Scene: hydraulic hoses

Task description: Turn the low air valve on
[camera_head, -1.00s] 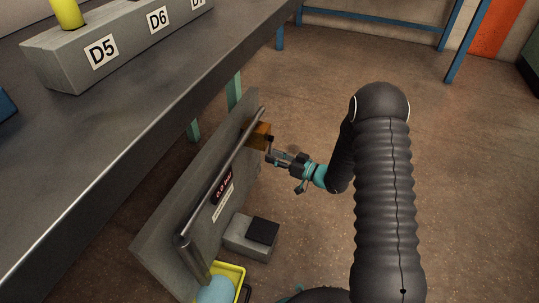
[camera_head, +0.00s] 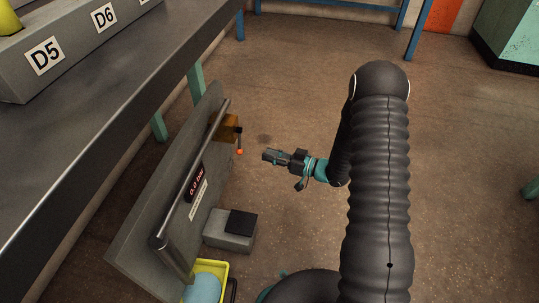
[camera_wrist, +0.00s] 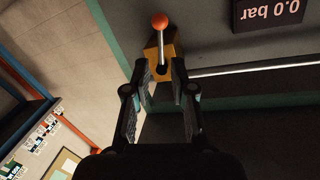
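The low air valve (camera_head: 225,128) is a yellow-brass block on the grey panel under the bench. Its thin lever ends in an orange knob (camera_head: 239,152) and appears to hang down. In the wrist view, which is upside down, the lever (camera_wrist: 161,40) points up in the picture from the valve body (camera_wrist: 172,52). My gripper (camera_head: 266,156) is to the right of the lever in the head view, apart from it. In the wrist view my gripper's fingers (camera_wrist: 161,68) are spread, with nothing held between them. The display (camera_head: 194,183) reads 0.0 bar.
A metal rail (camera_head: 196,170) runs along the panel (camera_head: 140,235). A grey box with a black top (camera_head: 230,231) and a yellow bin (camera_head: 221,268) stand below it. The workbench (camera_head: 70,140) overhangs at left. The floor to the right is open.

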